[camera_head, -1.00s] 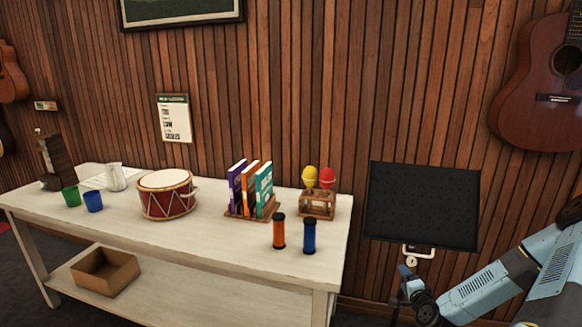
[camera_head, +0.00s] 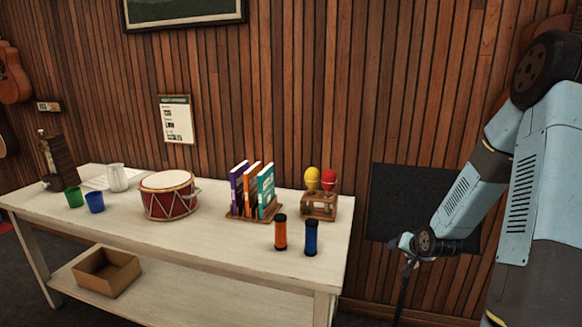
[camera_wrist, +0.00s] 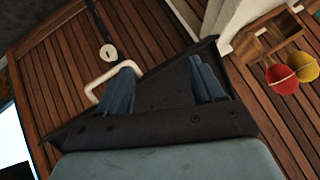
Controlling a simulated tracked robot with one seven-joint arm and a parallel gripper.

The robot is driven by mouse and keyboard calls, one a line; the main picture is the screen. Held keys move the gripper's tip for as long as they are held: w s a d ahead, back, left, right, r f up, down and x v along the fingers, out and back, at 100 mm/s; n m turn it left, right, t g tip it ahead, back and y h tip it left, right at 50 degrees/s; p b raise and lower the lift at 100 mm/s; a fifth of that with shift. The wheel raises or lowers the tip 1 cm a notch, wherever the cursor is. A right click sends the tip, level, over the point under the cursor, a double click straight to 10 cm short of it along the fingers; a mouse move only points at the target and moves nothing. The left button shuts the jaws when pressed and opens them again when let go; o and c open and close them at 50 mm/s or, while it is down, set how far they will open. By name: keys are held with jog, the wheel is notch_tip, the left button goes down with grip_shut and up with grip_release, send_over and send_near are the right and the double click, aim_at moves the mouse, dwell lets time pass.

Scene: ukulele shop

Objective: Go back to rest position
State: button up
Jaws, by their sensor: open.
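My gripper (camera_wrist: 163,88) shows in the wrist view with its two blue fingers spread apart and nothing seen between them in its grasp. The dark panel of a music stand (camera_wrist: 165,95) lies behind the fingers. In the head view my blue-grey arm comes down from the right edge, and its end is in front of the lower part of the black music stand (camera_head: 400,190). The fingers cannot be made out clearly there. The arm is to the right of the white table (camera_head: 200,235), apart from the things on it.
On the table are a red drum (camera_head: 168,195), a book rack (camera_head: 252,215), orange (camera_head: 280,233) and blue (camera_head: 311,238) shakers, maracas in a wooden rack (camera_head: 318,207), and cups (camera_head: 95,202). A box (camera_head: 107,272) is on the lower shelf. A guitar is mostly hidden behind my arm.

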jog(key=s+a+r+n+g+h, duration=0.1)
jog(key=s+a+r, duration=0.1)
jog(key=s+r, duration=0.35)
jog(key=s+a+r+n+g+h, duration=0.1)
jog(key=s+a+r, duration=0.1)
jog(key=r, duration=0.6)
jog(key=s+a+r+n, duration=0.1)
jog(key=s+a+r, duration=0.1)
jog(key=s+r, duration=0.35)
jog(key=s+a+r+n+g, duration=0.1)
jog(key=s+a+r, duration=0.2)
jog(key=s+r, duration=0.3)
jog(key=s+a+r+n+y, duration=0.1)
jog(key=s+a+r, duration=0.2)
jog(key=s, duration=1.1)
notch_tip(320, 180, up, 3)
jog(key=shift+a+r+g, duration=0.1)
jog(key=shift+a+g, duration=0.15)
jog(key=shift+g, duration=0.15)
